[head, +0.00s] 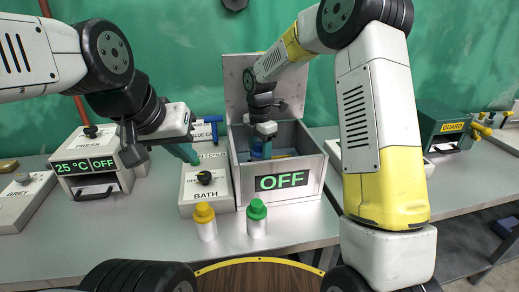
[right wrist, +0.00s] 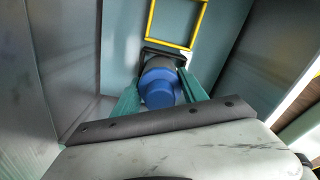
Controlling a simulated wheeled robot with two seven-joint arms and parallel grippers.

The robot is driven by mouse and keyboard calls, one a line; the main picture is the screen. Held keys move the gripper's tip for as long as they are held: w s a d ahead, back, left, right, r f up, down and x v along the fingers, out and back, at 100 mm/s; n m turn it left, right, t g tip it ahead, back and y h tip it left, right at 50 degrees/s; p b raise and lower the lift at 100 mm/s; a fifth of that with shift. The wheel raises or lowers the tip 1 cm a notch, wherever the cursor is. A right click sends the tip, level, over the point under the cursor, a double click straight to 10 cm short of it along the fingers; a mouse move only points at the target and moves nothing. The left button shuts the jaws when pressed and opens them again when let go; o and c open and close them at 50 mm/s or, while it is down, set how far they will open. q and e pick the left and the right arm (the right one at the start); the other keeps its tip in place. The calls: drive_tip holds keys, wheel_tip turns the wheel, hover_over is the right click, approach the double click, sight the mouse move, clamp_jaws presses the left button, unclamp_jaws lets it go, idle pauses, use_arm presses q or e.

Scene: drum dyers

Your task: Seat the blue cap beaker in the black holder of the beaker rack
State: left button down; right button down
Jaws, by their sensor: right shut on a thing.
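The blue cap beaker (right wrist: 158,88) is between the teal fingers of my right gripper (right wrist: 160,90) in the right wrist view, blue cap toward the camera. A black square holder (right wrist: 150,52) shows at the beaker's far end; how deep the beaker sits in it is hidden. In the head view my right gripper (head: 263,142) reaches down into the open bath box, and a bit of the blue cap (head: 257,152) shows beside it. The beaker rack is mostly hidden by the box's front wall. My left gripper (head: 188,152) hangs above the bath's control panel; its finger gap is unclear.
The bath box (head: 313,183) has its lid (head: 236,88) raised and its display reads OFF. A yellow-capped bottle (head: 205,222) and a green-capped bottle (head: 257,219) stand in front. A yellow frame (right wrist: 151,22) lies beside the holder. The press (head: 92,165) stands left.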

drive_tip(key=shift+f, duration=0.3)
drive_tip(key=shift+f, duration=0.1)
drive_tip(key=c, duration=0.6)
unclamp_jaws()
wheel_tip(320, 180, up, 12)
drive_tip(key=shift+s, duration=0.1)
drive_tip(key=s+d+r+m+t, duration=0.2)
drive_tip(key=s+d+r+m, duration=0.4)
drive_tip(key=s+m, duration=0.1)
drive_tip(key=s+d+m+t, duration=0.1)
drive_tip(key=s+d+m, duration=0.1)
drive_tip(key=s+m, duration=0.4)
drive_tip(key=s+d+m+t+y, duration=0.1)
drive_tip(key=s+d+m, duration=0.2)
drive_tip(key=s+m, duration=0.3)
drive_tip(key=s+d+m+t+y, duration=0.1)
drive_tip(key=s+d+m+t, duration=0.1)
drive_tip(key=s+m, duration=0.4)
drive_tip(key=shift+s+d+r, duration=0.2)
drive_tip(key=shift+s+d, duration=0.35)
drive_tip(key=shift+d, duration=0.05)
